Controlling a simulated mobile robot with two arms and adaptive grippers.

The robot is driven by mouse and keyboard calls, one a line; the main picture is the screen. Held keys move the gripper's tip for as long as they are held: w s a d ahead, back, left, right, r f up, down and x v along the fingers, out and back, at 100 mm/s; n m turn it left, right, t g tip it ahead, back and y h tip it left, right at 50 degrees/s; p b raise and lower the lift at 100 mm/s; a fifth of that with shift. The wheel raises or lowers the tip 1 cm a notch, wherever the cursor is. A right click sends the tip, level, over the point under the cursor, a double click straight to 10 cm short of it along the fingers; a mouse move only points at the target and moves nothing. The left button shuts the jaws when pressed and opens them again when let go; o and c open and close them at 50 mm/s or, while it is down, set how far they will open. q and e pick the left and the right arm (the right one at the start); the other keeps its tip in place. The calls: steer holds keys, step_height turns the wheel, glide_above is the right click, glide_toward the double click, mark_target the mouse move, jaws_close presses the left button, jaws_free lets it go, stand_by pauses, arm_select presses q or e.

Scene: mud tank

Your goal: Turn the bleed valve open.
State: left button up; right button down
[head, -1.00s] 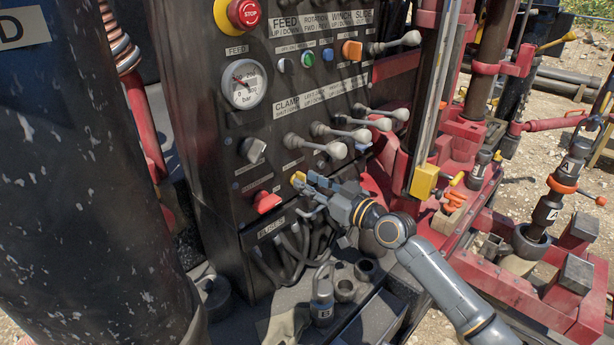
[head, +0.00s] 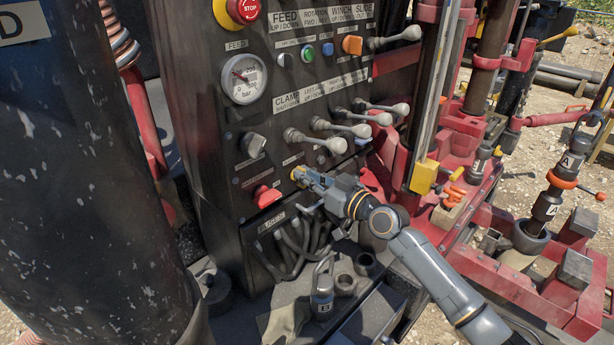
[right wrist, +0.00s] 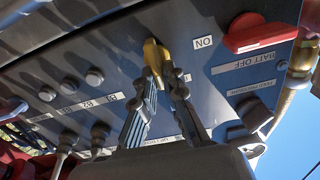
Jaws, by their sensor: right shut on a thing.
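The bleed valve appears as a small yellow handle (head: 296,173) low on the dark control panel, right of a red switch. In the right wrist view the yellow handle (right wrist: 152,54) sticks out from the panel beside a short white label. My right gripper (head: 304,177) reaches it from the right. In the right wrist view the gripper's (right wrist: 160,76) two fingertips are shut on the handle's near end, one on each side. The handle's base is partly hidden by the fingers. My left gripper is not in view.
The red battery switch (head: 266,197) is close on the left, with black hoses (head: 300,243) below. Grey-knobbed levers (head: 337,144) stand out just above my gripper. A dark cylinder (head: 80,190) fills the left side. Red rig parts (head: 455,215) are to the right.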

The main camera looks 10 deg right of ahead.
steer(key=m, duration=0.3)
steer(key=shift+w+d+m+b, duration=0.15)
steer(key=shift+m+b, duration=0.25)
steer(key=m, duration=0.4)
steer(key=shift+w+d+f+m, duration=0.1)
steer(key=shift+d+f+m, duration=0.1)
steer(key=shift+m, duration=0.1)
steer(key=m, duration=0.3)
steer(key=shift+w+d+f+m+p, duration=0.1)
steer(key=shift+m+p, duration=0.2)
steer(key=shift+p, duration=0.1)
steer(key=shift+d+f+m+p, duration=0.15)
steer(key=shift+m+p, duration=0.15)
steer(key=shift+m, duration=0.75)
steer(key=shift+a+f+m+p, duration=0.15)
steer(key=shift+m+p, duration=0.1)
steer(key=shift+m, duration=0.8)
steer(key=shift+d, duration=0.1)
steer(key=c, duration=1.4)
jaws_free()
